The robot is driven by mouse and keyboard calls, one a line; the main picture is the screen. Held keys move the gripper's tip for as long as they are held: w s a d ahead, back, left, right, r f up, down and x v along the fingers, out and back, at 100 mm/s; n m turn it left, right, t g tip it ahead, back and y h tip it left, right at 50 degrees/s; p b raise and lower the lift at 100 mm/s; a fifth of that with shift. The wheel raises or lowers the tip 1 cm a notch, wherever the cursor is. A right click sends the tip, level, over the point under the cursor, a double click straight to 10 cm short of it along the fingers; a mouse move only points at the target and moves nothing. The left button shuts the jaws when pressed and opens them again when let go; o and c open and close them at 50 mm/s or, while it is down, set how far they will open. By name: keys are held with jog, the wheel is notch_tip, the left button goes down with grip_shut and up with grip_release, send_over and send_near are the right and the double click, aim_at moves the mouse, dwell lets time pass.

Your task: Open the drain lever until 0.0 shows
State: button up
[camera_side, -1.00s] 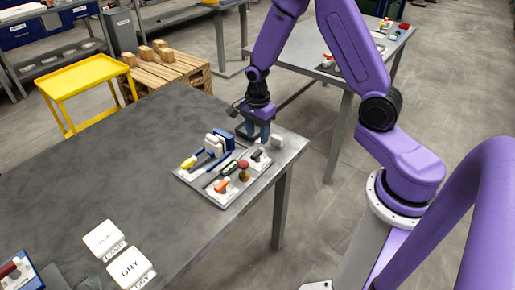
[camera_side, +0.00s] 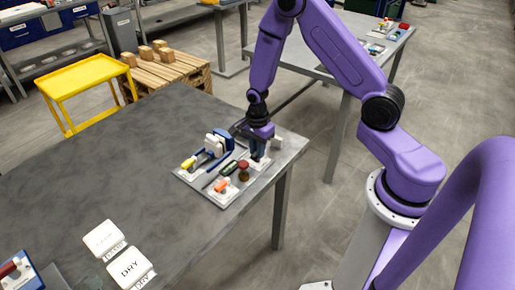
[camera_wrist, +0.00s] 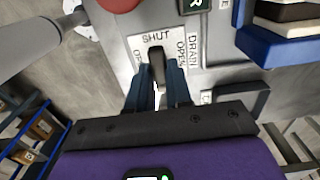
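The drain lever (camera_wrist: 157,66) is a short black handle on a white plate marked SHUT, OPEN and DRAIN. In the wrist view it points up near the SHUT mark. My gripper (camera_wrist: 160,76) has its two dark blue fingers on either side of the lever, with little or no gap showing. In the side view my gripper (camera_side: 260,150) is down at the right part of the grey panel (camera_side: 224,199), and the fingers hide most of the lever. A dark green piece (camera_wrist: 194,4) is cut off at the wrist view's top; no number can be read.
A red-topped knob (camera_side: 243,168) stands close to my gripper. The blue press with pale plates (camera_side: 218,142), a yellow handle (camera_side: 188,163) and an orange handle (camera_side: 221,186) share the panel. DRY and another card (camera_side: 104,238) lie at the front.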

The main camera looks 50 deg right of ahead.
grip_shut()
jog(key=shift+n, duration=0.4)
jog(key=n, duration=0.3)
jog(key=shift+n, duration=0.3)
jog(key=n, duration=0.4)
jog(key=shift+n, duration=0.3)
jog(key=n, duration=0.4)
jog(key=shift+n, duration=2.5)
jog(key=o, duration=0.6)
grip_release()
